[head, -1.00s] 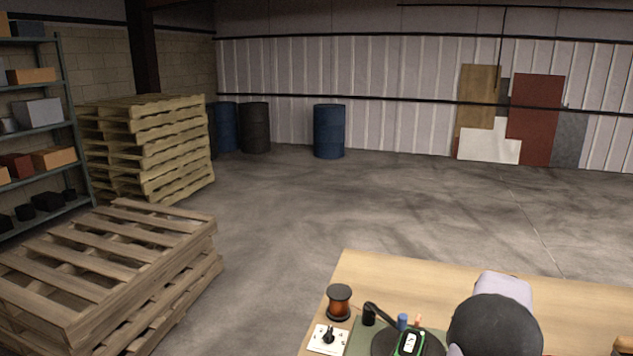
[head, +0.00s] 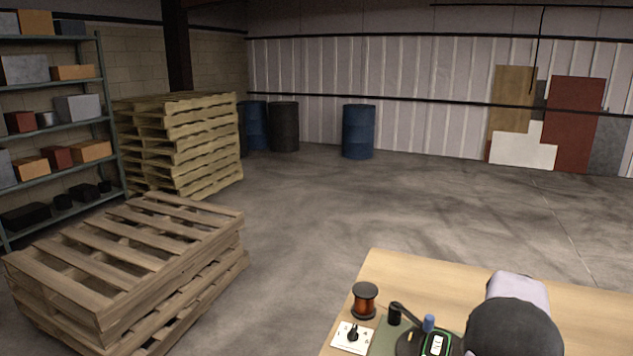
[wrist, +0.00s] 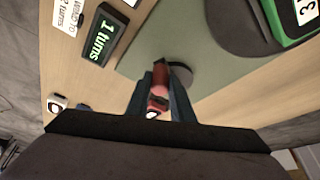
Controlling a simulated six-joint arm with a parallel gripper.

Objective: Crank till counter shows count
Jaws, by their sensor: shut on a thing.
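In the wrist view my gripper (wrist: 160,88) is shut on a red crank handle (wrist: 160,82). A dark round part (wrist: 181,78) lies just beyond the handle, on a green mat (wrist: 160,35). In the head view the green device (head: 437,344) stands at the bottom; my arm hides the handle.
On the wooden table (head: 395,270) stand a copper-coloured spool (head: 365,300), a white switch plate (head: 352,337), a black arm-like part (head: 405,312) and a blue cylinder (head: 429,322). Pallets (head: 130,250), shelves (head: 60,130) and barrels (head: 358,132) stand away from the table.

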